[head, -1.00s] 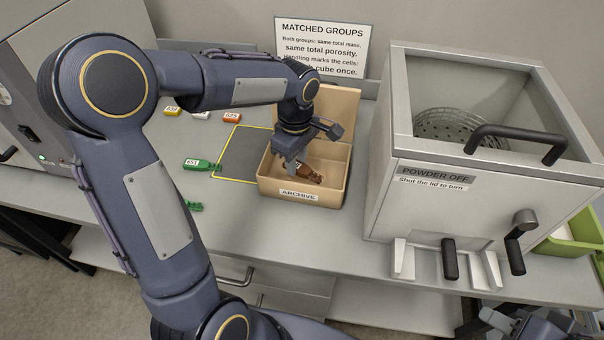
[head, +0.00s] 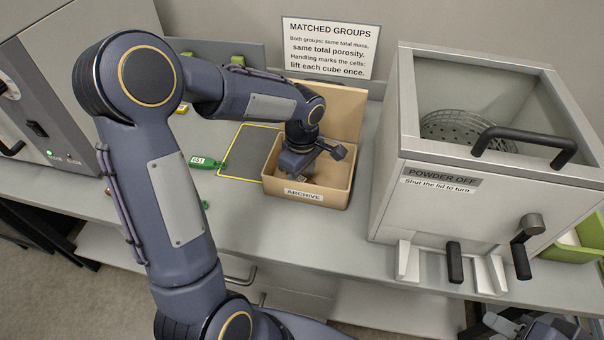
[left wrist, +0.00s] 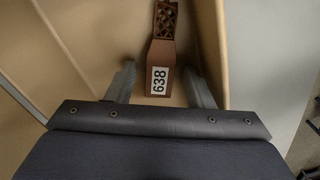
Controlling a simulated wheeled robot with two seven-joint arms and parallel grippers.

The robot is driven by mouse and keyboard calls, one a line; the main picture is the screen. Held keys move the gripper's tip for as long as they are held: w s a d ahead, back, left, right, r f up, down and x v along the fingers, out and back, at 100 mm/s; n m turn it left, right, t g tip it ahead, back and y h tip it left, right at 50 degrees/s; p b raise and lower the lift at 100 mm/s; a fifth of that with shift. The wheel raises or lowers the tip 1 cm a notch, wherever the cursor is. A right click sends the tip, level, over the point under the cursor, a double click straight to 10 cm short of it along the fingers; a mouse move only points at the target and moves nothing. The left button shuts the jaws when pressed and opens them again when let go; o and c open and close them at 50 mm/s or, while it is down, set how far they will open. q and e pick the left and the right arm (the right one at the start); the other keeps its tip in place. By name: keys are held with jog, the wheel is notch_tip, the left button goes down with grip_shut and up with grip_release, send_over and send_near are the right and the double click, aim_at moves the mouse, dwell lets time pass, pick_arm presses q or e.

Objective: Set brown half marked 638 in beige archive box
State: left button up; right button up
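The brown half marked 638 (left wrist: 161,55) lies inside the beige archive box (head: 330,199), its label and lattice end showing in the left wrist view. My left gripper (left wrist: 159,76) is down in the box with its two fingers open, one on each side of the brown half, with a gap showing at both sides. In the head view my left gripper (head: 296,168) hides most of the brown half. My right gripper (head: 530,325) shows only in part at the bottom right edge, and its fingers cannot be made out clearly.
A green piece marked 651 (head: 206,162) lies left of a dark mat with yellow edging (head: 240,152). The box lid (head: 338,108) stands open at the back. A grey powder station (head: 470,195) stands close on the right. A sign (head: 328,47) stands behind.

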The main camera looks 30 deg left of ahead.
aim_at(302, 179)
pick_arm(q)
notch_tip(302, 179, up, 12)
jog(key=s+d+m+t+h, duration=0.1)
jog(key=s+m+t+h, duration=0.1)
jog(key=s+m, duration=0.5)
jog(key=s+d+m+t+h, duration=0.1)
jog(key=s+m+t, duration=0.2)
jog(key=s+m, duration=0.4)
jog(key=shift+s+d+f+t+h+p, duration=0.35)
jog(key=shift+s+f+h, duration=0.1)
jog(key=shift+s, duration=2.75)
